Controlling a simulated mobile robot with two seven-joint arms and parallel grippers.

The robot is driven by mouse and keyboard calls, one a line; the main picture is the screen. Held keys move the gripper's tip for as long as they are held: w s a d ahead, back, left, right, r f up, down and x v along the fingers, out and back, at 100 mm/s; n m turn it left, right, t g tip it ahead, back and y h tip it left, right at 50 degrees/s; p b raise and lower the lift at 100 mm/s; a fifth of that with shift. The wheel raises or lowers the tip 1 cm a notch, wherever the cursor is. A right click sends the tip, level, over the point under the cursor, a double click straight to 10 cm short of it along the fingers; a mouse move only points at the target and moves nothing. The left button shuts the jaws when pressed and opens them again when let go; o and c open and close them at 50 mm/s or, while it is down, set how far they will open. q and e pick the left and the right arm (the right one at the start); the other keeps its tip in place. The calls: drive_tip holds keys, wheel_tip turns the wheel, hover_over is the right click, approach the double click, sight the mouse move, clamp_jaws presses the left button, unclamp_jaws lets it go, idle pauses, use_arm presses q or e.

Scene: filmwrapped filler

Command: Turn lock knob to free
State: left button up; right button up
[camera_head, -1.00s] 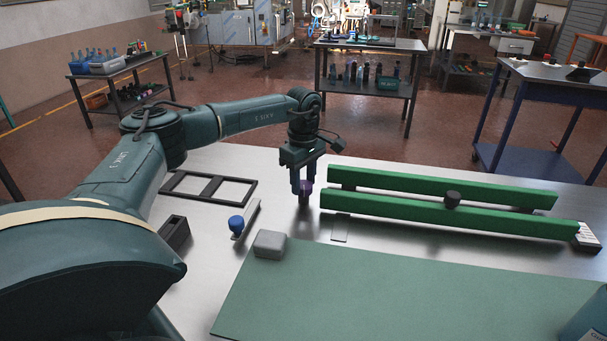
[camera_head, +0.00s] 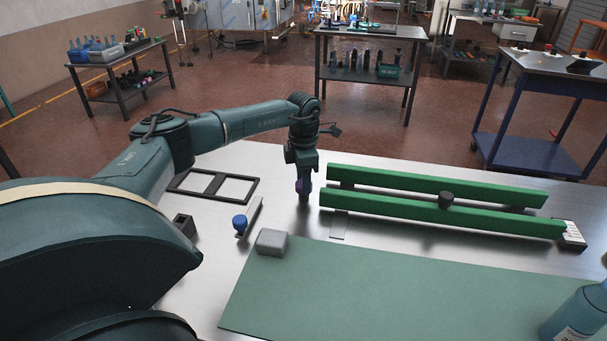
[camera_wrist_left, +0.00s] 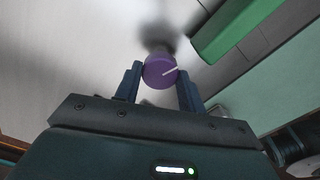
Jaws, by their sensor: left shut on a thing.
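The purple knob (camera_wrist_left: 160,71), with a white pointer line on its face, sits between the two fingers of my left gripper (camera_wrist_left: 158,84) in the left wrist view. The fingers are shut on it from both sides. The white line runs slantwise across the cap. In the head view my left gripper (camera_head: 304,188) points straight down at the table just left of the green rails, and only a little purple shows at its fingers. My right gripper is not in view.
A blue knob (camera_head: 240,223), a grey block (camera_head: 271,242) and a black frame (camera_head: 213,186) are to the left. A green mat (camera_head: 410,290) and a bottle (camera_head: 575,315) are in front.

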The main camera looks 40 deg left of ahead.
use_arm(q)
drive_tip(key=shift+n+p, duration=0.6)
drive_tip(key=shift+n, duration=1.3)
drive_tip(key=o, duration=1)
drive_tip(key=shift+c, duration=0.2)
wheel_tip(320, 180, up, 13)
drive_tip(key=b, duration=0.1)
drive_tip(key=shift+b, duration=0.35)
drive_tip(key=shift+r, duration=0.1)
